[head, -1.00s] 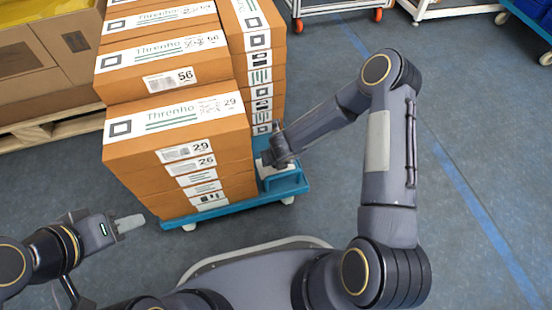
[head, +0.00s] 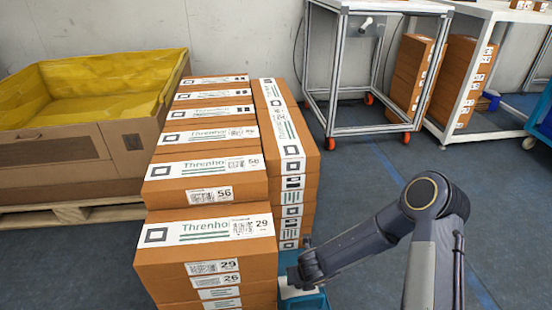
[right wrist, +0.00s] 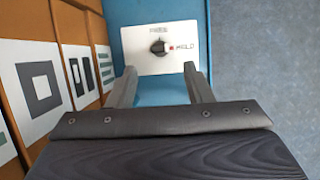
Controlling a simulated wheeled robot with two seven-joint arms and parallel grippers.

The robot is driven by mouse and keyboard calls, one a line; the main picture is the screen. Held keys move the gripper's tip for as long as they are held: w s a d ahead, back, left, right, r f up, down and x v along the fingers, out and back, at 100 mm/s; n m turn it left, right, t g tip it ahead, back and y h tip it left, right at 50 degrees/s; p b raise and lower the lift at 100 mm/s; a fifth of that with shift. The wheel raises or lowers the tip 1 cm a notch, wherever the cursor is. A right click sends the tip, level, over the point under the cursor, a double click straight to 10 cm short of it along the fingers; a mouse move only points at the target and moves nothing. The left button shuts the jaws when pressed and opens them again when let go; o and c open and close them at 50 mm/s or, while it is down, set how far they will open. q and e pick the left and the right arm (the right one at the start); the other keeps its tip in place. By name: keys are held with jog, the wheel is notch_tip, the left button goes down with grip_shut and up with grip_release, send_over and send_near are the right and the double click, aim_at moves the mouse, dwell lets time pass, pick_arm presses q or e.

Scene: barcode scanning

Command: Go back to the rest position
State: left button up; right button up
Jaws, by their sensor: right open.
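My right gripper (right wrist: 161,86) is open in the right wrist view, with its two fingers apart and nothing between them. Ahead of the fingers is a white panel with a dark knob (right wrist: 158,46) on a blue cart (right wrist: 158,93). In the head view my right arm reaches in from the lower right, and its end (head: 297,272) is beside the stacked orange boxes (head: 205,258), low over the blue cart (head: 318,299). The fingertips are hard to make out there. My left gripper is outside the head view.
A cardboard bin with a yellow liner (head: 85,95) stands on a wooden pallet at the left. A metal frame cart (head: 335,75) with red-orange casters and a white rack (head: 470,70) with orange boxes stand behind. The floor (head: 375,190) at right is clear.

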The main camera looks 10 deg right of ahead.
notch_tip(320, 180, up, 24)
jog(key=s+d+n+t+y, duration=0.1)
jog(key=n+t+y, duration=0.25)
jog(key=n, duration=1.25)
jog(key=s+d+r+n+g, duration=0.1)
jog(key=s+d+r+n, duration=0.1)
jog(key=s+n, duration=0.5)
jog(key=s+d+r+n, duration=0.25)
jog(key=s+n, duration=0.25)
jog(key=s, duration=0.3)
jog(key=s+d+r+n+g, duration=0.1)
jog(key=s+r+n, duration=0.2)
jog(key=s+n, duration=0.4)
notch_tip(320, 180, up, 38)
jog(key=s+p, duration=0.1)
jog(key=p, duration=3.7)
jog(key=shift+s+m+p, duration=0.2)
jog(key=shift+m+p, duration=0.2)
jog(key=shift+f, duration=0.1)
